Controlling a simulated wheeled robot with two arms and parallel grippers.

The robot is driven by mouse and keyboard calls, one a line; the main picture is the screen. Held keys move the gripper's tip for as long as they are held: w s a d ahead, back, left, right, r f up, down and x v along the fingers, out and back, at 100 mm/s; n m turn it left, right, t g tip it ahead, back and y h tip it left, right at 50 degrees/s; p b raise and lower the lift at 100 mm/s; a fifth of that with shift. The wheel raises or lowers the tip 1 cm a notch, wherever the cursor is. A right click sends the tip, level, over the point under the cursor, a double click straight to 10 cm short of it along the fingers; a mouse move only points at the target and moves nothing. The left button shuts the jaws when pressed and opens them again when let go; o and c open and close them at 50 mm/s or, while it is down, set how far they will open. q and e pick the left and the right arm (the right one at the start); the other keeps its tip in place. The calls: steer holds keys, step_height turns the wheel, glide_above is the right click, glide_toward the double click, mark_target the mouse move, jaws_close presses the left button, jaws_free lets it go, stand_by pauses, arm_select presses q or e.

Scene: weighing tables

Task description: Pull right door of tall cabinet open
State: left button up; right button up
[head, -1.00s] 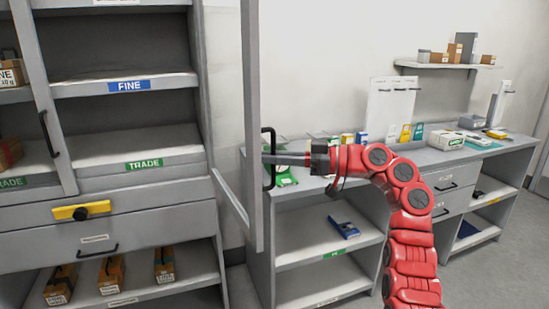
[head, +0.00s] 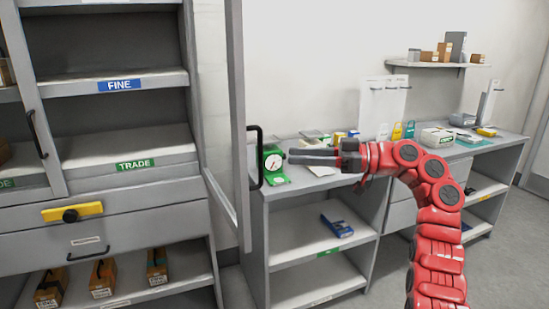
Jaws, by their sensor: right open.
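The tall grey cabinet (head: 130,202) stands at the left. Its right door (head: 235,120) is swung wide open, seen nearly edge-on, with a black bar handle (head: 254,157) on its right side. The right side of the cabinet's inside shows bare shelves. The left door (head: 22,95) is across the left part of the cabinet, with its own black handle (head: 36,133). My right gripper (head: 296,157) is open and empty, to the right of the right door's handle and apart from it, its fingers pointing left. My left gripper is not in view.
A green dial scale (head: 271,164) stands on the counter (head: 315,182) behind my right gripper. The counter's lower shelves hold a blue item (head: 336,226). Floor shows at the lower right.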

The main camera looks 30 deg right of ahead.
steer(key=v, duration=0.9)
steer(key=shift+b, duration=0.35)
steer(key=shift+d, duration=0.15)
